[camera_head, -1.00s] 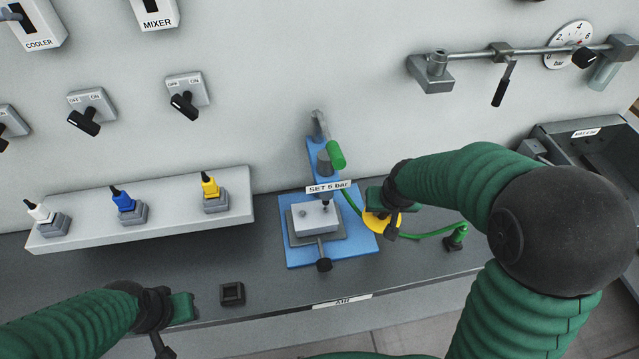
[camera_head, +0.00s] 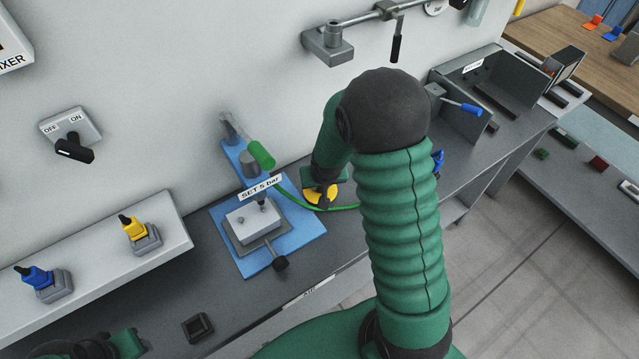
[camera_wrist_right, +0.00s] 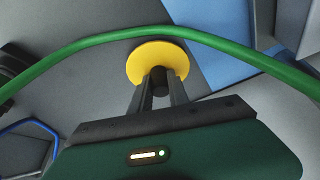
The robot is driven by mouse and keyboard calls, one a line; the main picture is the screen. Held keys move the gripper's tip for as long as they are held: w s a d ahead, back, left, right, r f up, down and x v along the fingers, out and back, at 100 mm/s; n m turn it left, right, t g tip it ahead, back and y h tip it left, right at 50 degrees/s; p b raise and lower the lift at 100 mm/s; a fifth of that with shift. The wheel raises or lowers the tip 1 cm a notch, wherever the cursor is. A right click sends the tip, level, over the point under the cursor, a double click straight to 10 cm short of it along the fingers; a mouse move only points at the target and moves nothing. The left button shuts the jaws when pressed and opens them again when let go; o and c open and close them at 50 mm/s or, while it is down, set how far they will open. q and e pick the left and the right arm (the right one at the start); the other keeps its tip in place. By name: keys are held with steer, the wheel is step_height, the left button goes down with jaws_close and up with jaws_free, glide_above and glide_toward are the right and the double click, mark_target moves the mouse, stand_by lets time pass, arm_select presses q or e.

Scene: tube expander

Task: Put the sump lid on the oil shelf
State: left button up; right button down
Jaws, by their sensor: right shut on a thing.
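The sump lid appears to be the yellow disc (camera_head: 316,197) with a dark knob, just right of the blue base plate. My right gripper (camera_head: 326,184) is shut on it. In the right wrist view the yellow disc (camera_wrist_right: 140,62) shows beyond the two dark fingers (camera_wrist_right: 158,92), which close on its dark knob. A green hose crosses in front of it there. My left gripper (camera_head: 128,345) shows only partly at the bottom left, and its jaws cannot be made out. No shelf readable as the oil shelf shows; the candidate is the light ledge (camera_head: 90,270) at left.
The blue-based press (camera_head: 305,232) stands left of my right gripper, with a green hose (camera_head: 290,197) running past it. A small black square holder (camera_head: 198,327) lies near the bench's front edge. A dark tray (camera_head: 475,90) stands at right, and a wooden table (camera_head: 560,40) stands beyond.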

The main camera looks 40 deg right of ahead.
steer(key=shift+s+d+r, duration=0.1)
steer(key=shift+d, duration=0.05)
steer(key=shift+d+f, duration=0.15)
steer(key=shift+f, duration=0.1)
steer(key=c, duration=1.3)
jaws_free()
steer(key=shift+d, duration=0.2)
steer(key=shift+o, duration=0.2)
steer(key=shift+a, duration=0.15)
steer(key=shift+a, duration=0.1)
